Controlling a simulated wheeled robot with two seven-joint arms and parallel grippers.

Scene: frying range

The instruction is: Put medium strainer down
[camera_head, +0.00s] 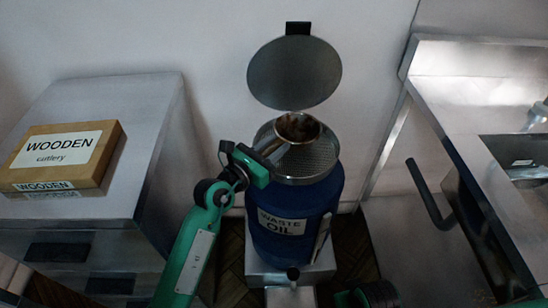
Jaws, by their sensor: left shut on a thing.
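The medium strainer (298,127) appears as a small metal bowl with brownish bits inside. It is over the waste oil barrel (290,226), a blue drum with a white label. My left gripper (259,161) is shut at the strainer's handle, left of the bowl. A wide round mesh screen (314,165) covers the barrel's top, under the strainer. I cannot tell whether the strainer touches the mesh. The fingertips are partly hidden by the gripper body.
The barrel's round lid (294,73) stands raised behind it. A steel cabinet (150,120) at left carries a wooden cutlery box (105,165). At right is a steel counter (470,110) with a sunken basin and a dark curved handle (428,194). The barrel stands on a pale base (260,276).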

